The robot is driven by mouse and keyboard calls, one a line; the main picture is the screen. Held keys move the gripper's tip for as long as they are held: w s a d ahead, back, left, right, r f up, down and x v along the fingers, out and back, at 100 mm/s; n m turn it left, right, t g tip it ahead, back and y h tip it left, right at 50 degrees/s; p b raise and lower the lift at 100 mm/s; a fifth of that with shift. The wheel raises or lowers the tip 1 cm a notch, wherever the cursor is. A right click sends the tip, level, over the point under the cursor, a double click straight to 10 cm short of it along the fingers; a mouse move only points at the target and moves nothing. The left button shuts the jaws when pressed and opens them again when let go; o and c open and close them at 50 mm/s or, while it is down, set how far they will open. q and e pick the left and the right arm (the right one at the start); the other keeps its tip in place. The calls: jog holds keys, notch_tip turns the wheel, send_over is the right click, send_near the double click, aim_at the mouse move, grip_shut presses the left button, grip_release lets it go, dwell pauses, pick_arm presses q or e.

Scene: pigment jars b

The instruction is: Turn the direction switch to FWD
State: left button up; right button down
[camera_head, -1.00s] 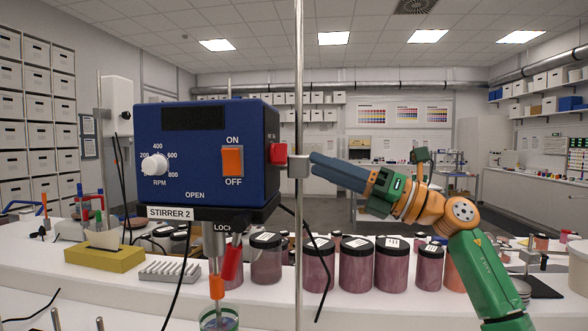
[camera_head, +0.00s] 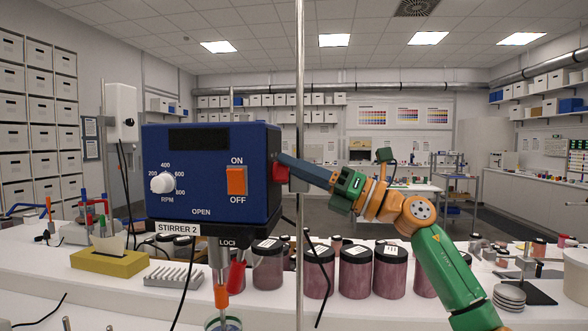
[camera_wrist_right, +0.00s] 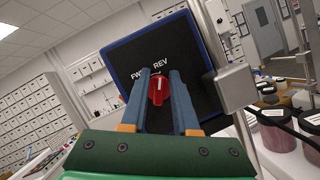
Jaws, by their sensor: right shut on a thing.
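The blue stirrer box (camera_head: 210,172) stands at the left middle of the head view, marked STIRRER 2. The red direction switch (camera_head: 280,173) sticks out of its right side. In the right wrist view the switch (camera_wrist_right: 157,92) is a red knob on a dark panel, below the letters FW, partly hidden, and REV. My right gripper (camera_head: 283,160) reaches it from the right; its blue fingers (camera_wrist_right: 158,88) lie on both sides of the knob and are shut on it. I cannot tell exactly which label the knob points to. My left gripper is not in view.
A steel rod (camera_head: 300,80) stands upright just right of the box; its clamp (camera_wrist_right: 236,87) shows close beside my right gripper in the wrist view. Several dark-lidded jars (camera_head: 355,272) line the bench behind. A yellow block (camera_head: 108,263) and a grey rack (camera_head: 172,275) sit at the left.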

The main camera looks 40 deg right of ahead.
jog(key=shift+w+a+f+n, duration=0.1)
jog(key=shift+a+f+n, duration=0.05)
jog(key=shift+f+n, duration=0.3)
jog(key=n+g+y+p, duration=0.1)
jog(key=n+y+p, duration=0.1)
jog(key=n, duration=0.2)
jog(key=n+g+y+p, duration=0.1)
jog(key=n+y+p, duration=0.1)
jog(key=n, duration=0.2)
jog(key=r+n+g+y+p, duration=0.1)
jog(key=n+g+y+p, duration=0.1)
jog(key=n, duration=0.3)
jog(key=shift+s+a, duration=0.1)
jog(key=shift+s, duration=0.2)
jog(key=shift+f+n+g+y+p, duration=0.15)
jog(key=shift+n+g+y+p, duration=0.4)
jog(key=shift+n, duration=1.2)
jog(key=shift+s+n+g, duration=0.1)
jog(key=shift+n+g, duration=0.2)
jog(key=shift+g, duration=0.05)
jog(key=c, duration=0.9)
grip_release()
jog(key=shift+o, duration=0.2)
jog(key=shift+w+a, duration=0.1)
jog(key=shift+w, duration=0.1)
jog(key=shift+a, duration=0.1)
